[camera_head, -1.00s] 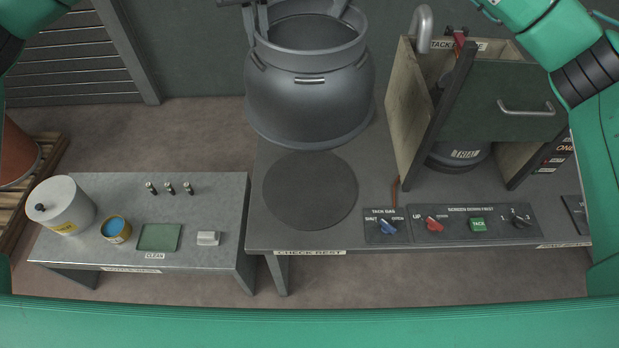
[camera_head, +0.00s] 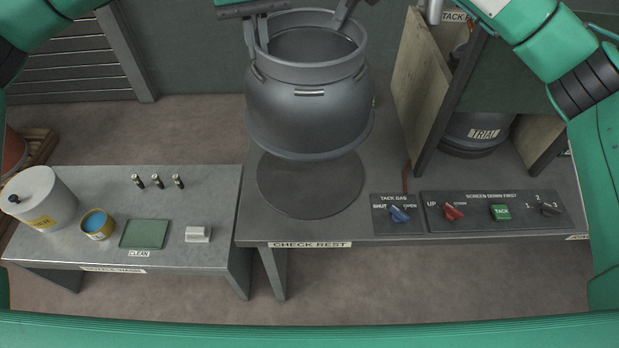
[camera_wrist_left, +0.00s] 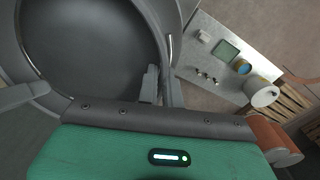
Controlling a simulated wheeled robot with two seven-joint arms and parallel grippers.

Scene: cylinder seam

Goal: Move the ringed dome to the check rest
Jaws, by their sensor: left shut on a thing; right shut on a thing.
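The ringed dome (camera_head: 308,105) is a dark grey metal vessel with a collar ring around its open top and a wide flange below. It hangs upright over the back of the check rest, a dark round pad (camera_head: 312,192) on the bench, and hides the pad's far edge. My left gripper (camera_head: 260,38) is shut on the collar at its left side; the dome's open mouth also fills the upper left of the left wrist view (camera_wrist_left: 90,45). My right gripper (camera_head: 346,12) is shut on the collar at the upper right, its upper part cut off by the frame.
Right of the pad stands a screened booth (camera_head: 412,90) holding a dark piece marked TRIAL (camera_head: 480,133). A control panel (camera_head: 495,211) lies in front of it. A lower side table (camera_head: 205,200) at left carries a canister, a tin, a green pad and small items.

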